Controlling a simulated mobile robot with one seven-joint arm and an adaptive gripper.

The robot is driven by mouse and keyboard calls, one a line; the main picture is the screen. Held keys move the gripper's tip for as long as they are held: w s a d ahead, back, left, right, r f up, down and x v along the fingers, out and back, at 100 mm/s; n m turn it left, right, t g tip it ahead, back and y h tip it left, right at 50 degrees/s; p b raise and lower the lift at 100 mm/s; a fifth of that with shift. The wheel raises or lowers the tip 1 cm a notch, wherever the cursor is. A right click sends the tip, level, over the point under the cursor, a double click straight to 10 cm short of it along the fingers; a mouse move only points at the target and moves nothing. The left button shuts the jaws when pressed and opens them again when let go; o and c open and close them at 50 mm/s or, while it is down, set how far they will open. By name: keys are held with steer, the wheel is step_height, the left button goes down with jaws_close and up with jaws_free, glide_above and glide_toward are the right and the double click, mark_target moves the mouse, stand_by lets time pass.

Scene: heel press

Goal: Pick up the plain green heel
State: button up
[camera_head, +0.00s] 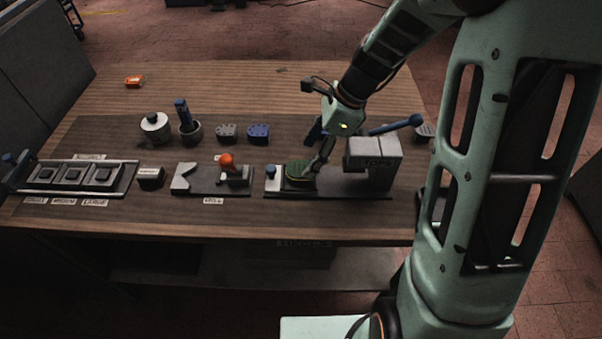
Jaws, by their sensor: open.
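A dark green heel-shaped piece (300,173), with a paler lower edge, sits on the dark base of the press fixture (340,194) near the front of the bench. It is too small to tell whether its top is plain. My gripper (318,166) points down at the right end of the green piece, very close to it. My gripper is open. Its fingers are small and dark here, so I cannot tell whether they touch the piece or stand around it. My gripper hides part of its right end.
The grey press block (374,160) with a blue lever (396,126) stands just right of my gripper. A white block with a blue knob (272,178) stands left of the green piece. A grey holed heel (227,132) and a blue one (258,132) lie further back.

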mark_target(302, 168)
steer(key=x, duration=0.5)
steer(key=shift+s+f, duration=0.15)
steer(key=shift+s, duration=0.1)
steer(key=c, duration=1.3)
